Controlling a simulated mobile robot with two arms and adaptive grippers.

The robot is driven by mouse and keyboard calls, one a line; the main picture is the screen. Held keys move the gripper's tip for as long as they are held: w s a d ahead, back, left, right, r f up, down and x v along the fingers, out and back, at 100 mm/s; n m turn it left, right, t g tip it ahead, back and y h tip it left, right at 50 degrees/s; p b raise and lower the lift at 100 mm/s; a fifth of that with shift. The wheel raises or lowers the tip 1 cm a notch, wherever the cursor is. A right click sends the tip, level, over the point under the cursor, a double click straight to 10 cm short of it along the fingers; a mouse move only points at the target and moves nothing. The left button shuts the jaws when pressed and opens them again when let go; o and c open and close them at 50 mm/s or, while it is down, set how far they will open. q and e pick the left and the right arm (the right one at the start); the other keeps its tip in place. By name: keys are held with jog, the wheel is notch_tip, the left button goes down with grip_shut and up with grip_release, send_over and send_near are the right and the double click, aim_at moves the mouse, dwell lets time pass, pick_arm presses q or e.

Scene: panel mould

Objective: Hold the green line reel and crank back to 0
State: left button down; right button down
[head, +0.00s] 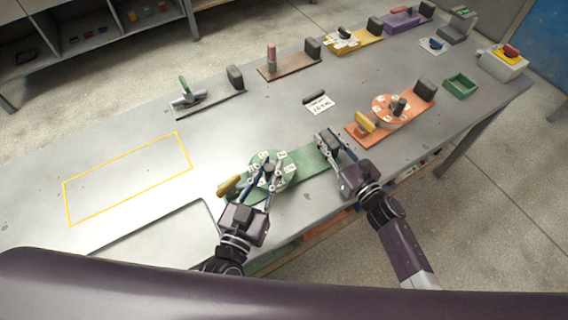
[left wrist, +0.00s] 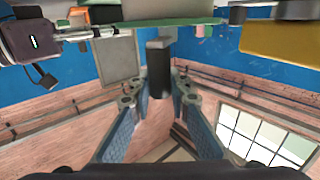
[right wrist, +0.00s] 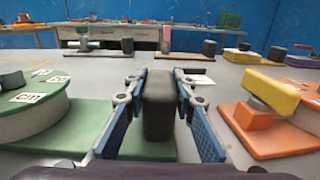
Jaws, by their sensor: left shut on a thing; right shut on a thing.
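The green line reel (head: 288,160) lies flat on its green base plate (head: 315,163) near the bench's front edge, with small white labels on its disc. My left gripper (head: 269,171) is over the disc, shut on the dark crank knob, which shows between its fingers in the left wrist view (left wrist: 158,68). My right gripper (head: 328,142) is shut on the dark upright block (right wrist: 159,105) at the right end of the base plate. A yellow handle (head: 228,186) sticks out at the plate's left end. The fingers hide part of the disc, and I cannot read its setting.
An orange reel unit (head: 385,107) stands close to the right of my right gripper. A label card (head: 320,105) lies behind. Several other fixtures line the back edge, including a brown one (head: 289,68). A green tray (head: 460,86) is at right. The yellow-outlined area (head: 128,180) is clear.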

pick_arm(q)
jog(key=shift+d+n+y, duration=0.25)
jog(key=shift+n+y, duration=0.45)
jog(key=shift+y, duration=0.3)
jog(key=shift+d+n+t+y, duration=0.1)
jog(key=shift+n+t+y, duration=0.2)
jog(key=shift+y, duration=0.1)
